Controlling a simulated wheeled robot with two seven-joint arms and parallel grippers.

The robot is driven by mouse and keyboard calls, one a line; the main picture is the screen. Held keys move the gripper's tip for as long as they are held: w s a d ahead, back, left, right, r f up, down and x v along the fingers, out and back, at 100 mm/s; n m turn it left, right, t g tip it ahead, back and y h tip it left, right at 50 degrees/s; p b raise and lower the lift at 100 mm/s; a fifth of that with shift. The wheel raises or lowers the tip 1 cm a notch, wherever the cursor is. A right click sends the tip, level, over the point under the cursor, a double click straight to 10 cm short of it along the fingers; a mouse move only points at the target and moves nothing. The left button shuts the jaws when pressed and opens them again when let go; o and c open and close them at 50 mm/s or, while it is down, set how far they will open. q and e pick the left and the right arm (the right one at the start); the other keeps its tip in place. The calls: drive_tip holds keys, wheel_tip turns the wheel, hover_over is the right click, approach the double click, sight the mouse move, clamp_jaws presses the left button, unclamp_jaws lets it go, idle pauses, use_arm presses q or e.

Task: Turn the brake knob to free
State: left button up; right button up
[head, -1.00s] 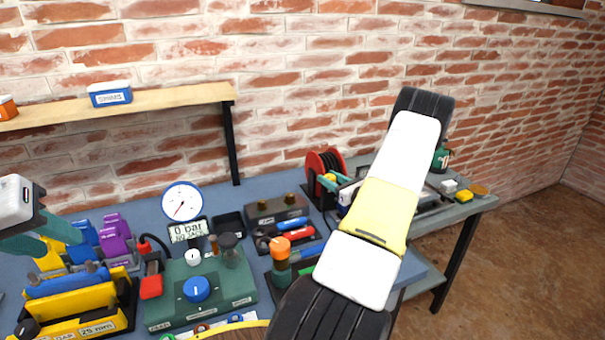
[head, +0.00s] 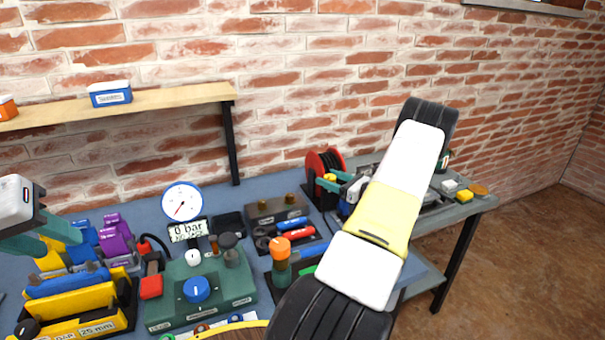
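A red cable reel (head: 317,172) in a dark frame stands at the back right of the blue bench. A small yellow piece (head: 330,177) shows on its near side; it may be the brake knob, but I cannot read its setting. My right gripper (head: 332,182) is at this piece, with its teal fingers on either side of it. I cannot tell whether they touch it. My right forearm covers part of the bench to the right. My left gripper (head: 38,238) is open and empty at the left edge, above the coloured blocks.
A green control box (head: 240,286) with a blue knob (head: 196,289) stands at the front. A gauge (head: 182,202) and a display reading 0 bar (head: 188,231) stand behind it. An orange-topped tool (head: 281,249) stands near my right arm. A wooden shelf (head: 160,98) hangs above.

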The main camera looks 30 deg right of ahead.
drive_tip(key=shift+v, duration=3.9)
